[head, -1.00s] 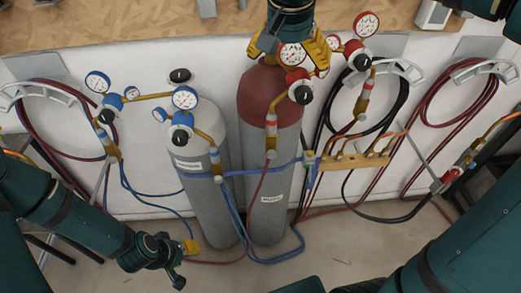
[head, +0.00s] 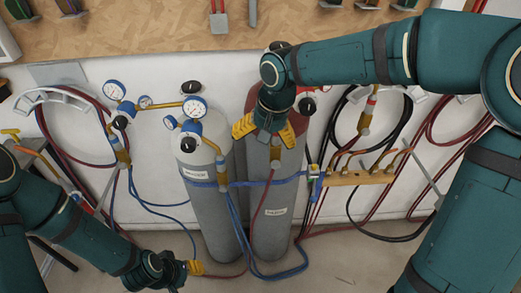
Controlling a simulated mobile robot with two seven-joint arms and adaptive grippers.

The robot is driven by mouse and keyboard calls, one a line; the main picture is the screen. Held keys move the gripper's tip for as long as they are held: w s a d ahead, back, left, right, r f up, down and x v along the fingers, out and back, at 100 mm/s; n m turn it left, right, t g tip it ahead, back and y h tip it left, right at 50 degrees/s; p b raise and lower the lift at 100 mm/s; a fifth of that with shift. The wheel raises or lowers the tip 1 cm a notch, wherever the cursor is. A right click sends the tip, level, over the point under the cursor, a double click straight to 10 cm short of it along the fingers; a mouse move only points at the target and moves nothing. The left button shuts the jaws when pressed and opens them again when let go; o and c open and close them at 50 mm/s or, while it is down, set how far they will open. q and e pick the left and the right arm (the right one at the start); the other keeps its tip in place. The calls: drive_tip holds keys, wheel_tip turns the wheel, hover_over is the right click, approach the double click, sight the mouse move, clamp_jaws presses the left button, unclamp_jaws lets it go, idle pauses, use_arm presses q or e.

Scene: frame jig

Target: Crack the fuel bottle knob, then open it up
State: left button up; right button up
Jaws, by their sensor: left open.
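The fuel bottle (head: 267,200) is a grey cylinder with a dark red shoulder, strapped upright beside a grey-white bottle (head: 207,155). My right gripper (head: 264,134) points downward in front of its upper part, with its yellow fingers spread and nothing seen between them. My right wrist and forearm cover the bottle's top and much of its regulator. A dark round shape (head: 279,46) shows just above the wrist; I cannot tell whether it is the bottle's knob. A black regulator knob (head: 307,106) shows right of the gripper. My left gripper (head: 194,267) is open, low near the floor, left of the bottles.
Blue gauges (head: 195,107) and a black knob (head: 190,87) top the grey-white bottle. A brass manifold (head: 355,178) stands to the right. Hoses hang on wall hooks, and blue and red hoses trail across the floor. A wooden board with tools lies at the back.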

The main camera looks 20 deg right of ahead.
drive_tip(key=shift+s+a+x, duration=0.1)
drive_tip(key=shift+s+x, duration=0.05)
drive_tip(key=shift+x, duration=0.6)
drive_tip(key=shift+s+a+x, duration=0.1)
drive_tip(key=shift+a+x, duration=0.05)
drive_tip(key=shift+x, duration=0.6)
drive_tip(key=s+a+f+n+y+b, duration=0.1)
drive_tip(key=s+a+f, duration=0.1)
drive_tip(key=f, duration=0.7)
drive_tip(key=s+a+f+n+y, duration=0.1)
drive_tip(key=s+a+f+y, duration=0.15)
drive_tip(key=f, duration=0.65)
drive_tip(key=s+f+h+b, duration=0.1)
drive_tip(key=s+f, duration=0.9)
drive_tip(key=f, duration=0.4)
drive_tip(key=shift+d, duration=0.4)
drive_tip(key=shift+w+a, duration=0.1)
